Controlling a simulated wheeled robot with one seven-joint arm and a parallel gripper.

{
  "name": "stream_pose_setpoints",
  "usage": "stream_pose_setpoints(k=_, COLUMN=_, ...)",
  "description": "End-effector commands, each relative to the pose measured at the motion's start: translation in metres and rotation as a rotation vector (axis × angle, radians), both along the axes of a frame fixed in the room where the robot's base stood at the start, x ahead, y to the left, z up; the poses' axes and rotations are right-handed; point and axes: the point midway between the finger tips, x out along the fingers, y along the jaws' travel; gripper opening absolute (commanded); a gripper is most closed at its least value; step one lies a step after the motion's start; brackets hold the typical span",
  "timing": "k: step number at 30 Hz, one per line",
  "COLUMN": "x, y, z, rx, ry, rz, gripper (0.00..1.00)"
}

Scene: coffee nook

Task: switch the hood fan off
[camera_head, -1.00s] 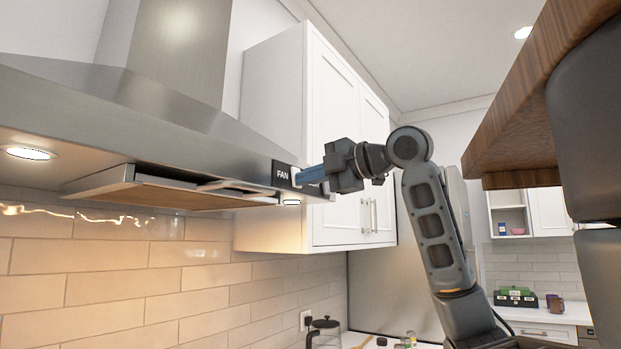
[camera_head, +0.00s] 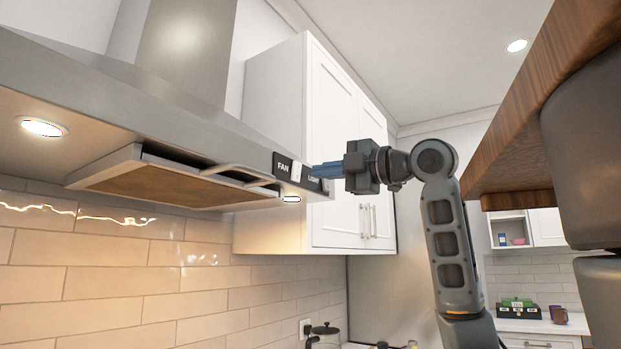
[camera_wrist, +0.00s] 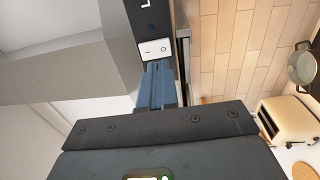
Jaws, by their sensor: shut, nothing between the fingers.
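The steel range hood (camera_head: 195,118) fills the upper left of the head view. Its dark control panel (camera_head: 283,168) at the right end carries the word FAN, then a white rocker switch (camera_head: 296,171), then the word LIGHT, partly covered. My gripper (camera_head: 314,170) is shut and empty, its blue fingers at the panel's right part, right of that white switch. In the wrist view the fingers (camera_wrist: 155,66) point at a white rocker (camera_wrist: 154,48) with line and circle marks; I cannot tell whether they touch it, nor which switch it is.
White wall cabinets (camera_head: 318,140) stand right behind the panel. A wooden-edged overhang (camera_head: 530,105) is at the upper right. A lit lamp (camera_head: 43,127) is under the hood. The wrist view shows a toaster (camera_wrist: 283,122) and a pot (camera_wrist: 303,68).

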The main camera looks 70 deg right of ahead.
Motion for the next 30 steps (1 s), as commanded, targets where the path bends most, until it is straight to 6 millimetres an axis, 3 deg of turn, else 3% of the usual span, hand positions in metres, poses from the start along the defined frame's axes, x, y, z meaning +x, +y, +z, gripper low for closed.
stream_pose_setpoints(k=3, x=-0.018, y=0.004, z=-0.003, rx=-0.002, ry=-0.002, rz=-0.002, gripper=0.0)
stream_pose_setpoints(k=9, x=-0.032, y=0.008, z=-0.002, rx=-0.002, ry=-0.001, rz=-0.001, gripper=0.0)
stream_pose_setpoints(k=30, x=-0.033, y=0.008, z=-0.002, rx=-0.002, ry=-0.001, rz=-0.001, gripper=0.0)
